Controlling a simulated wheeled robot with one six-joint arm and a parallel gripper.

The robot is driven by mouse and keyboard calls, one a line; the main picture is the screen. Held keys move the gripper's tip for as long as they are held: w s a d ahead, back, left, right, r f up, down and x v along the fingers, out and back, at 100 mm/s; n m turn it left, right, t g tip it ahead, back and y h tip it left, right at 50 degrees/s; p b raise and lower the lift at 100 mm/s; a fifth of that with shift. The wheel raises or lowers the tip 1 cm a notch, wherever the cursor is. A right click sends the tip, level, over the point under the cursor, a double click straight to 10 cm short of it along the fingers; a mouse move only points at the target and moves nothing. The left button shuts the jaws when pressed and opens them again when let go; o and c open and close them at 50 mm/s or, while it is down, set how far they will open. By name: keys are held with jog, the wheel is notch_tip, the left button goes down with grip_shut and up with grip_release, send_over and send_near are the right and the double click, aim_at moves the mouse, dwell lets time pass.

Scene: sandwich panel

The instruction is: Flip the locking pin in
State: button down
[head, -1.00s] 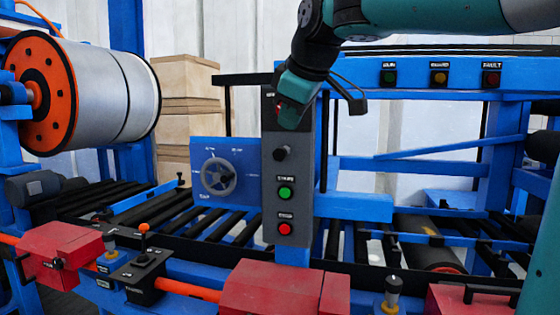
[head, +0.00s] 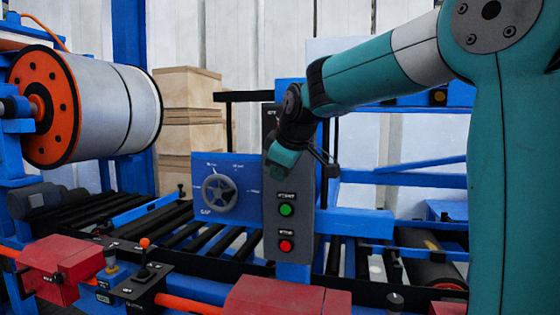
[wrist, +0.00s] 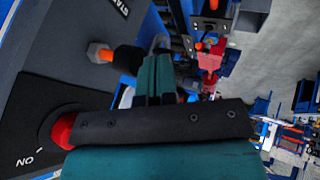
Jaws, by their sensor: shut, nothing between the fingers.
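My gripper (head: 283,162) is in front of the upper part of a grey control panel (head: 300,225), pointing down and left, and hides part of it. In the wrist view its teal fingers (wrist: 158,78) are shut and empty. I cannot tell for sure which piece is the locking pin. One upright pin-like piece with a grey top (head: 110,262) stands on the front rail at the left. A similar piece (head: 394,302) stands at the lower right. The wrist view shows a grey hexagonal end with orange (wrist: 99,53) and a red knob (wrist: 62,130) beside an ON mark.
The panel carries a green button (head: 286,210) and a red button (head: 286,246). A handwheel (head: 219,193) is left of it. Red boxes (head: 62,265) and an orange-tipped lever (head: 144,250) line the front rail.

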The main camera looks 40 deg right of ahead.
jog(key=shift+w+d, duration=0.4)
jog(key=shift+d, duration=0.05)
jog(key=shift+w+d+p, duration=0.25)
jog(key=shift+w+d, duration=0.2)
jog(key=shift+d, duration=0.2)
jog(key=shift+w+d+p, duration=0.25)
jog(key=shift+w+d, duration=0.2)
jog(key=shift+d, duration=0.15)
jog(key=shift+a, duration=0.1)
jog(key=shift+s+a, duration=0.2)
jog(key=shift+a, duration=0.05)
jog(key=s+a+r+b, duration=0.2)
jog(key=s+a+r, duration=0.1)
jog(key=s+r, duration=0.5)
jog(key=shift+a, duration=0.4)
jog(key=shift+s, duration=0.1)
